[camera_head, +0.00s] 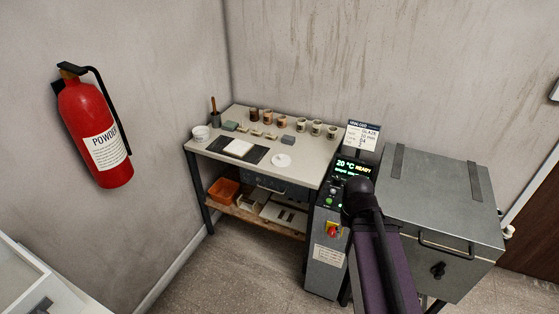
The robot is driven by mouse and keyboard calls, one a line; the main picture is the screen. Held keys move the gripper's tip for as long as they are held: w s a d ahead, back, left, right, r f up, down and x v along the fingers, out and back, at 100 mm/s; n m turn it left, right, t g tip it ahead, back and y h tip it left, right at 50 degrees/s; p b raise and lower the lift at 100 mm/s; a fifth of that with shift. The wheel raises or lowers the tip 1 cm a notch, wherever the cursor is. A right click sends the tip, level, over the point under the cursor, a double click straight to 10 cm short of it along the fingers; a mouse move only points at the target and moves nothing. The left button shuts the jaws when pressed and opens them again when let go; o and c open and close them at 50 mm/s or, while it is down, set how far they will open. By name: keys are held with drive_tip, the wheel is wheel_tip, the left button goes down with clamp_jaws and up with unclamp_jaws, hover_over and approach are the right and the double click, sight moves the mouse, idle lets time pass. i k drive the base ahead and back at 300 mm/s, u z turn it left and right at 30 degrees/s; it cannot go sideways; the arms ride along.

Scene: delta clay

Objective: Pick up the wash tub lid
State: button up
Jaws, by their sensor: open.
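A small white round disc (281,160) lies flat on the worktable, right of centre near its front edge. It looks like the wash tub lid, though it is too small here to be certain. A small white round tub (201,134) stands at the table's left corner, apart from the disc. My purple and black arm rises from the bottom of the view in front of the control cabinet. Its dark joint is right of the table, and no gripper fingers can be made out.
The worktable (316,150) holds several small pots at the back and a dark board with a white slab (240,148). A control cabinet (325,262) and grey metal kiln (440,205) stand at right. A red extinguisher (98,130) hangs left. Floor in front is clear.

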sight(281, 160)
drive_tip(key=u, duration=0.05)
drive_tip(key=i, duration=0.95)
drive_tip(key=z, duration=0.1)
